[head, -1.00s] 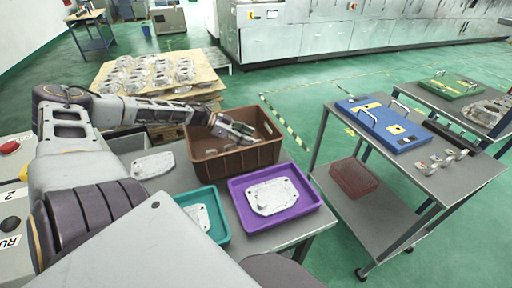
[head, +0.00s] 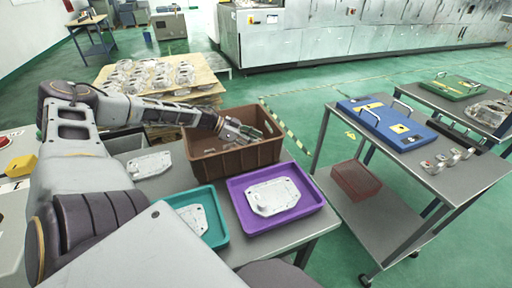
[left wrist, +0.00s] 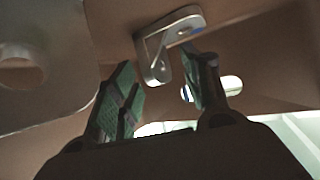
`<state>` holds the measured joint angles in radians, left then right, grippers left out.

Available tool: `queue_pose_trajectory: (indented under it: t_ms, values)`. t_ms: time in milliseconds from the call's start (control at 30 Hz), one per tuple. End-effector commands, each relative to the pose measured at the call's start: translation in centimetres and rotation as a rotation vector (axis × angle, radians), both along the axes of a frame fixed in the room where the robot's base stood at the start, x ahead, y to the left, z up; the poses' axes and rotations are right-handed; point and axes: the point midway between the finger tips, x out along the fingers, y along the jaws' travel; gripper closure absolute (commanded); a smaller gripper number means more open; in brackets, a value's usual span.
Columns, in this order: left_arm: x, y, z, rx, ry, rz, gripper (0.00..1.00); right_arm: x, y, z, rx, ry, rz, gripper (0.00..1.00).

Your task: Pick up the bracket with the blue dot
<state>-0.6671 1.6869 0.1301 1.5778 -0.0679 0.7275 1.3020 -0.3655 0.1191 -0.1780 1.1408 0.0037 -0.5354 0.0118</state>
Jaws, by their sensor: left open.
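The bracket with the blue dot (left wrist: 153,58) is a small pale metal part with a bent arm. It lies in the brown crate, at the top middle of the left wrist view, and a blue mark shows near its right end. My left gripper (head: 250,132) reaches down into the brown crate (head: 238,158). In the left wrist view its two green-padded fingers (left wrist: 160,80) are open, with the bracket just beyond and partly between their tips. I cannot tell if a finger touches it. In the head view the bracket is not clearly distinguishable. My right gripper is not in view.
A flat casting (left wrist: 40,65) fills the left of the wrist view, close to the fingers. A purple tray (head: 234,188) and a teal tray (head: 217,238) hold castings in front of the crate. A cart (head: 465,180) with a blue fixture (head: 385,118) stands right.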

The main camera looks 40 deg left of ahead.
Motion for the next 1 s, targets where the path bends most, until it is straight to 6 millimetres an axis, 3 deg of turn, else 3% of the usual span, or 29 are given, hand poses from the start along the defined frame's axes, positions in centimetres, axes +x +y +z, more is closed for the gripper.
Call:
queue_pose_trajectory:
  t_ms: [667,1000]
  values:
    - [0.2,-0.3,-0.18,0.0,0.0,-0.001,0.54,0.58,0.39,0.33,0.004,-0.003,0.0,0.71]
    - [0.2,-0.3,-0.18,0.0,0.0,-0.001,0.98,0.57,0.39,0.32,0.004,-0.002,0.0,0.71]
